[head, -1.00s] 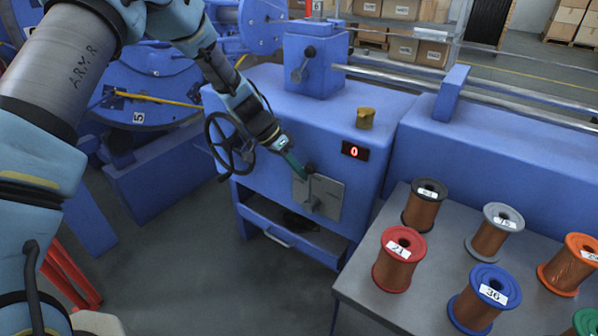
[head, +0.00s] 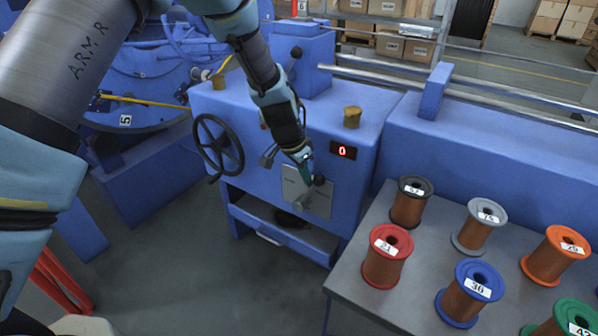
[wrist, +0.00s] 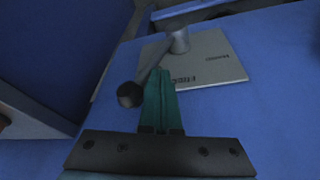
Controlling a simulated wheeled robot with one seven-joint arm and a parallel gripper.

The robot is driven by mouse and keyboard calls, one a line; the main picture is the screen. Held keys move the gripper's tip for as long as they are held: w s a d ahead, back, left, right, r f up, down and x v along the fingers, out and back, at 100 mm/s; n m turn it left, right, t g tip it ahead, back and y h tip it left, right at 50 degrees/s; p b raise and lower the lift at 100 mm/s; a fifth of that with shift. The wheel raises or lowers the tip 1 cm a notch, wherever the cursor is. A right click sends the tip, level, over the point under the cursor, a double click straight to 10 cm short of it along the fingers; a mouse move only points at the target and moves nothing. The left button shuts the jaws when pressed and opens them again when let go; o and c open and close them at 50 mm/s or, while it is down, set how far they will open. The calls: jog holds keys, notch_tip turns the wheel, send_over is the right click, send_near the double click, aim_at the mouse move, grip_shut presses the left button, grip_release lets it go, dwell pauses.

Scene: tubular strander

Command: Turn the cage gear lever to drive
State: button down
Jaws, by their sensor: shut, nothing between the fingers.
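A lever with a black knob (head: 319,181) is mounted on a grey labelled plate (head: 322,208) on the blue machine's front. It leans to the upper right from its hub. In the wrist view the plate (wrist: 215,66) appears upside down, its lettering too small to read surely. The lever's knob (wrist: 130,95) is left of my fingers there, its shaft running up to the hub (wrist: 179,40). My gripper (head: 307,172) is shut and empty, its teal fingertips (wrist: 160,72) close beside the shaft. I cannot tell whether they touch it.
A handwheel (head: 218,145) is left of the plate, and a red display (head: 343,151) reads 0 above it. Another black-knobbed lever (head: 296,53) is on the upper box. A grey table (head: 350,270) with several wire spools stands at right. An open drawer (head: 280,236) lies below.

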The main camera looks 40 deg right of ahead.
jog(key=shift+s+d+f+t, duration=0.1)
jog(key=shift+s+t, duration=0.2)
jog(key=shift+s, duration=0.2)
jog(key=shift+s+d+f, duration=0.15)
jog(key=shift+s+f, duration=0.05)
jog(key=shift+s, duration=0.3)
jog(key=shift+s+f, duration=0.1)
jog(key=shift+s, duration=0.05)
